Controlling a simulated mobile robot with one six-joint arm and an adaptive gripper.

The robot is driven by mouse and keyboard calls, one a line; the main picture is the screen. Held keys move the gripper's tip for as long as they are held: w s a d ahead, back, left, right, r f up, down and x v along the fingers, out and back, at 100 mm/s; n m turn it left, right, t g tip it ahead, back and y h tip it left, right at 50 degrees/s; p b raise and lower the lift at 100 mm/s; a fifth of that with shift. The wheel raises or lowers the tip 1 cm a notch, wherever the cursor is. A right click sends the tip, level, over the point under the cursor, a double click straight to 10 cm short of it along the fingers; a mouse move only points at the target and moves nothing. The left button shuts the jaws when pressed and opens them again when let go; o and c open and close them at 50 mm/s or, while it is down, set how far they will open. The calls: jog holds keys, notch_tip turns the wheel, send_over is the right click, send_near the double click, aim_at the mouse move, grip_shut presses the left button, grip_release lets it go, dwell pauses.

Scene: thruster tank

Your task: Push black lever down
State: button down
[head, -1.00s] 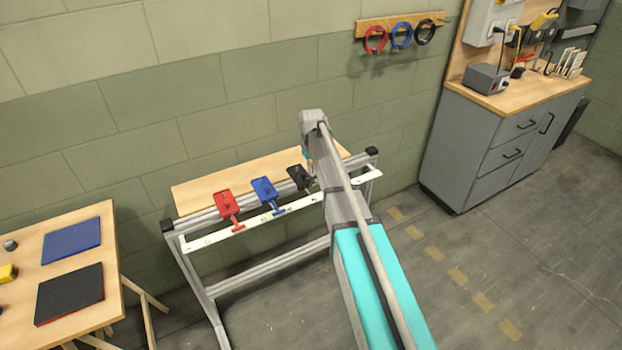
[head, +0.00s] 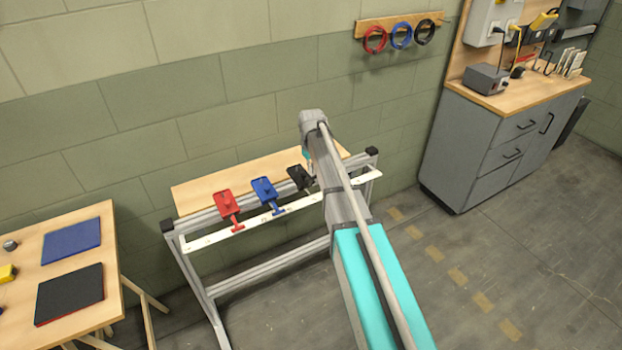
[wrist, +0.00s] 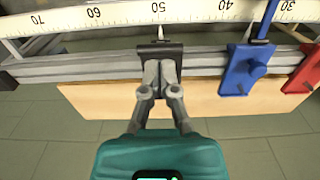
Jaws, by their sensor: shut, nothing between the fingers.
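The black lever (head: 298,176) is the rightmost of three levers on the metal frame, partly covered by my arm in the head view. In the wrist view, its black block (wrist: 146,50) sits on the rail, with a pale pointer near the 50 mark of the white scale (wrist: 108,14). My gripper (wrist: 160,66) has its fingers together and empty, with the tips over the black block. I cannot tell whether they touch it. The lever's handle is not clearly visible. In the head view my gripper is mostly hidden behind my arm.
The blue lever (head: 263,188) and red lever (head: 224,202) stand left of the black one in the head view. The blue lever (wrist: 245,72) is right of my gripper in the wrist view. A wooden board (head: 195,194) lies behind. A workbench (head: 85,245) stands left.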

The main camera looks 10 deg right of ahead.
jog(key=shift+f+b, duration=1.05)
jog(key=shift+f, duration=0.05)
dwell(0.5)
jog(key=shift+s+d+f+b, duration=0.2)
jog(key=shift+s+f+b, duration=0.2)
jog(key=shift+s, duration=0.1)
dwell(0.4)
jog(key=shift+f, duration=0.1)
dwell(0.3)
jog(key=shift+s+f+b, duration=0.1)
jog(key=shift+f+b, duration=0.2)
jog(key=shift+b, duration=0.15)
jog(key=shift+s+d+f+b, duration=0.1)
jog(key=shift+s+f+b, duration=0.1)
jog(key=shift+f+b, duration=0.45)
jog(key=shift+s+d+f+b, duration=0.1)
jog(key=shift+s+f+b, duration=0.05)
jog(key=shift+f+b, duration=0.5)
dwell(0.4)
jog(key=shift+r, duration=0.1)
dwell(0.4)
notch_tip(320, 180, up, 9)
jog(key=p, duration=0.9)
dwell(0.4)
dwell(0.3)
